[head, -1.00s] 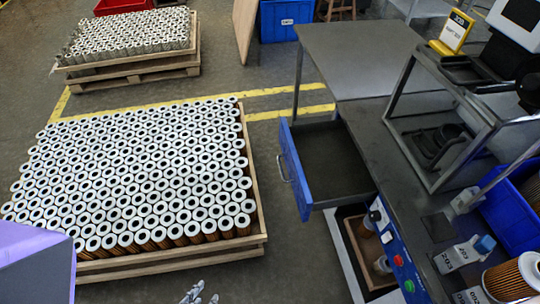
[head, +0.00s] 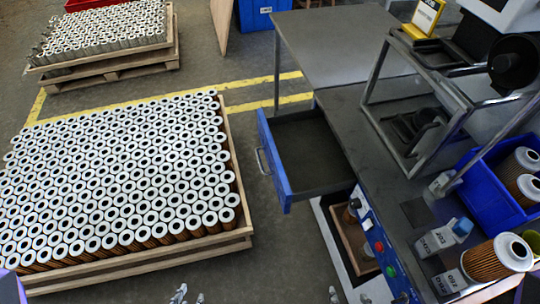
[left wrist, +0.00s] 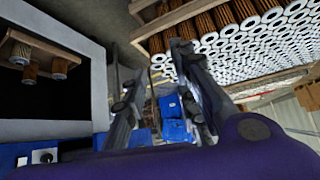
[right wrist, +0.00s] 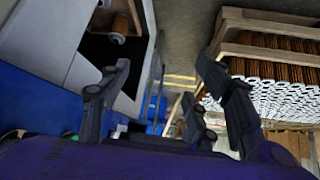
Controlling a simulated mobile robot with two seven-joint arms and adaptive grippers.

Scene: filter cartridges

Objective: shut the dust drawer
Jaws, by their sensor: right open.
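The dust drawer (head: 272,160) is blue-fronted with a metal handle (head: 262,161). In the head view it stands pulled out to the left from under the dark workbench, its tray (head: 312,150) looking empty. My left gripper (head: 187,296) shows only as fingertips at the bottom edge, well below and left of the drawer; in the left wrist view (left wrist: 160,65) its fingers are apart with nothing between them. My right gripper (head: 335,296) barely shows at the bottom edge; in the right wrist view (right wrist: 162,68) it is open and empty. Neither gripper touches the drawer.
A pallet (head: 190,249) packed with filter cartridges stands left of the drawer, with a strip of bare floor between. The bench (head: 340,90) carries a metal frame, a blue bin (head: 497,200) with cartridges and a loose cartridge (head: 497,259). Buttons (head: 378,246) line its front panel.

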